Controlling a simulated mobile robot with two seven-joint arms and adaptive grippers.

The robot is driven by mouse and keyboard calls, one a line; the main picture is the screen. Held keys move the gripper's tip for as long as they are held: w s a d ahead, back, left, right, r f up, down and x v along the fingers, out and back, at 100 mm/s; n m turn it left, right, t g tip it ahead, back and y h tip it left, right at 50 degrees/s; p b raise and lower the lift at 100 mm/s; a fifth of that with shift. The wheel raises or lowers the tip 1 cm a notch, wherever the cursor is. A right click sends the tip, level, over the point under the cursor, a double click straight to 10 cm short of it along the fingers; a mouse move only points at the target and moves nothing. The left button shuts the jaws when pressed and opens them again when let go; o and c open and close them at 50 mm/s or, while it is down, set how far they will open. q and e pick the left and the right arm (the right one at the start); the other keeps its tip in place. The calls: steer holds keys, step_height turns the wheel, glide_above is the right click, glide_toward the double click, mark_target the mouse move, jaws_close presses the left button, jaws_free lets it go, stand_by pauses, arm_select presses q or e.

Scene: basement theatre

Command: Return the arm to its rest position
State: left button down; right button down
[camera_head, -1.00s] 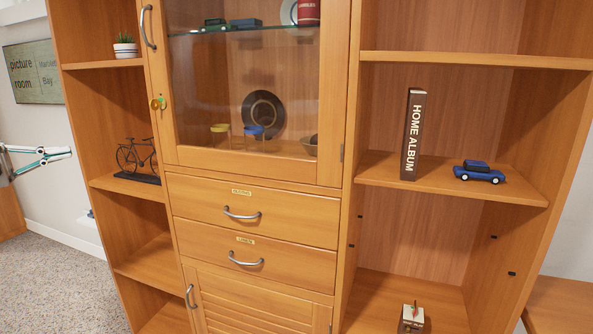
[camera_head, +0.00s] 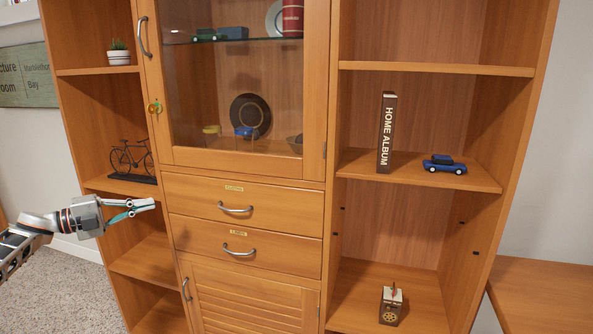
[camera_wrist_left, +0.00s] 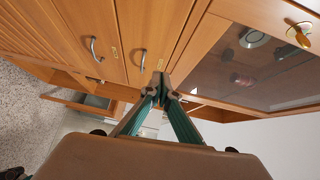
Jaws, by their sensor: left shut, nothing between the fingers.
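My left gripper (camera_head: 146,204) comes in from the left in the head view, in front of the cabinet's left open shelves. Its teal fingers are shut with nothing between them. In the left wrist view the fingers (camera_wrist_left: 160,84) meet at their tips, with the cabinet beyond them. The gripper appears apart from the cabinet front. My left arm reaches back to the lower left edge of the head view. My right gripper is not in view.
The wooden cabinet (camera_head: 245,167) has a shut glass door with a key (camera_head: 155,107) and two shut drawers (camera_head: 240,206). A model bicycle (camera_head: 132,158) stands on a left shelf near my gripper. Right shelves hold an album (camera_head: 386,132) and a blue car (camera_head: 444,164). Carpet floor (camera_head: 70,295) is clear.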

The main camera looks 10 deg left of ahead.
arm_select(q)
steer(key=s+d+f+n+p, duration=0.2)
steer(key=d+f+n, duration=0.1)
steer(key=d+f, duration=1.25)
steer(key=s+d+f+n+t+y+p, duration=0.25)
steer(key=s+d+f+n, duration=0.45)
steer(key=d, duration=0.5)
steer(key=s+d+f+n+g+y+p, duration=0.1)
steer(key=s+f+n, duration=0.3)
steer(key=s, duration=0.7)
steer(key=s+d+f+n+g+y+p, duration=0.1)
steer(key=s+d+f+n+g+y, duration=0.1)
steer(key=s, duration=0.9)
steer(key=s+d+f+n+g+y, duration=0.1)
steer(key=s+d+f+n+y, duration=0.2)
steer(key=s+f+n, duration=0.3)
steer(key=s+f+y, duration=0.1)
steer(key=s, duration=0.4)
steer(key=shift+d+p, duration=0.15)
steer(key=shift+p, duration=0.25)
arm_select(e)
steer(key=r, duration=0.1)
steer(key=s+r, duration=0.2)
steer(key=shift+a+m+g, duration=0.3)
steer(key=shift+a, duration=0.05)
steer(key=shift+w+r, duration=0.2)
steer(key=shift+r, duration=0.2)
